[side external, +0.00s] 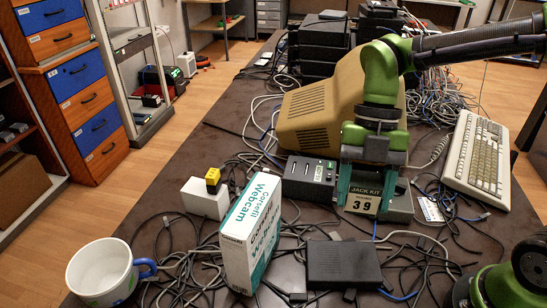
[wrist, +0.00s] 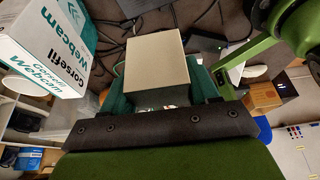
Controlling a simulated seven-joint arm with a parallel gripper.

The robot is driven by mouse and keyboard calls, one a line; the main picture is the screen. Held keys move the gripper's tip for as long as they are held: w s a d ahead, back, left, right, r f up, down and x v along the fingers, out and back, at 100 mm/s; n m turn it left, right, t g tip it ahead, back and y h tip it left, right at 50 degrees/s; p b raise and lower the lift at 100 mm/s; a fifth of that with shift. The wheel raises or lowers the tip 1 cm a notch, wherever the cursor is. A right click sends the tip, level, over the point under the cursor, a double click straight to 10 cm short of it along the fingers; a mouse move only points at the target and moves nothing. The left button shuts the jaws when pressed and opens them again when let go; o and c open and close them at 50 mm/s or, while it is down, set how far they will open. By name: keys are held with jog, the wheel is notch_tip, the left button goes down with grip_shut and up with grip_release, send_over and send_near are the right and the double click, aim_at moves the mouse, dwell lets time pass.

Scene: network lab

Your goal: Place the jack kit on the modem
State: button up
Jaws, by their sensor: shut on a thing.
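The jack kit (side external: 362,203) is a small box with a dark band lettered JACK KIT above a cream panel marked 39. My gripper (side external: 366,188) is shut on it, one finger on each side. In the wrist view the pale top of the jack kit (wrist: 155,66) shows between the fingers of my gripper (wrist: 163,88). A flat black box (side external: 343,264) lies in front of it, and a dark box with port-like slots (side external: 309,178) stands to its left. I cannot tell which of these is the modem. Whether the jack kit touches anything below is unclear.
A white and teal webcam box (side external: 251,235) stands upright left of the flat black box. A mug (side external: 100,273) is at front left. A beige monitor (side external: 310,112) and a keyboard (side external: 478,158) stand farther back. Loose cables cover much of the table.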

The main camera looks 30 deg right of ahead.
send_near(342, 270)
jog(key=x, duration=0.5)
jog(key=shift+s+f, duration=0.1)
jog(key=shift+s, duration=0.05)
jog(key=o, duration=1.1)
jog(key=shift+f, duration=0.1)
jog(key=v, duration=1.1)
jog(key=s+d+r+m+t, duration=0.1)
jog(key=d+r+m+t, duration=0.2)
jog(key=m, duration=0.7)
jog(key=s+d+r+m+t, duration=0.2)
jog(key=d+r+m+t, duration=0.1)
jog(key=m, duration=0.7)
jog(key=s+d+r+m+t+h, duration=0.1)
jog(key=d+r+m+t, duration=0.2)
jog(key=m, duration=0.8)
jog(key=shift+s+d+r+t, duration=0.3)
jog(key=shift+d+t, duration=0.1)
jog(key=shift+t, duration=0.4)
